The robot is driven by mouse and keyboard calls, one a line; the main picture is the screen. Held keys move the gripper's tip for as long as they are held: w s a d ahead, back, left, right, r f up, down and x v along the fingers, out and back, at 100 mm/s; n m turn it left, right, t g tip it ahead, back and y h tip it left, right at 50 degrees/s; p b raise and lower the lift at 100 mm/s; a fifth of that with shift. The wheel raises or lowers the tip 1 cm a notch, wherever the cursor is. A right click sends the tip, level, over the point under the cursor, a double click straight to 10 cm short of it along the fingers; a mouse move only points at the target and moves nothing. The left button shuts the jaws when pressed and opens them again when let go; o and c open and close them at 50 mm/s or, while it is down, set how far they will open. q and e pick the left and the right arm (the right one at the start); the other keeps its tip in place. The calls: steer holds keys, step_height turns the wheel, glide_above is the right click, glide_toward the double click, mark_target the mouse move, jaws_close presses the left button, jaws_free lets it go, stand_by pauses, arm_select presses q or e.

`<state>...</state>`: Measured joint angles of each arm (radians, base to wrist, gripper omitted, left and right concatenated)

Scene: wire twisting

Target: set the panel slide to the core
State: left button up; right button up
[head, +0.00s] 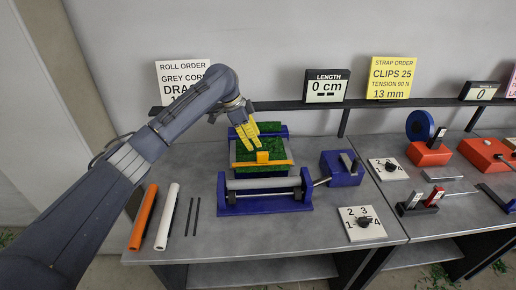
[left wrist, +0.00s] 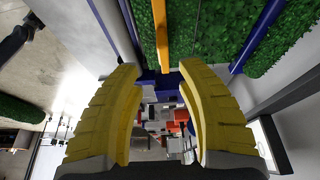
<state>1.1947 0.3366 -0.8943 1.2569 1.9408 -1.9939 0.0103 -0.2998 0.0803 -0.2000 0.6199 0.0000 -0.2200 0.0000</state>
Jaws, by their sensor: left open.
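My left gripper (head: 247,133) has yellow fingers, is open, and hangs over the back of the blue roll machine (head: 262,205). In the left wrist view its open fingers (left wrist: 160,78) have nothing between them. Green turf (head: 248,149) lies on the machine, crossed by an orange bar (head: 262,158); that bar also shows in the left wrist view (left wrist: 161,35). A grey roller (head: 262,183) lies along the machine's front. An orange tube (head: 143,217) and a whitish tube (head: 167,217) lie to the left. I cannot tell which part is the panel slide. My right gripper is not in view.
A white number plate with a dark knob (head: 361,222) lies at the front right. A blue block with a lever (head: 343,168) stands beside the machine. Two thin dark rods (head: 192,217) lie left of it. My arm partly hides the roll order sign (head: 181,72).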

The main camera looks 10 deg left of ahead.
arm_select(q)
steer(key=shift+v, duration=1.55)
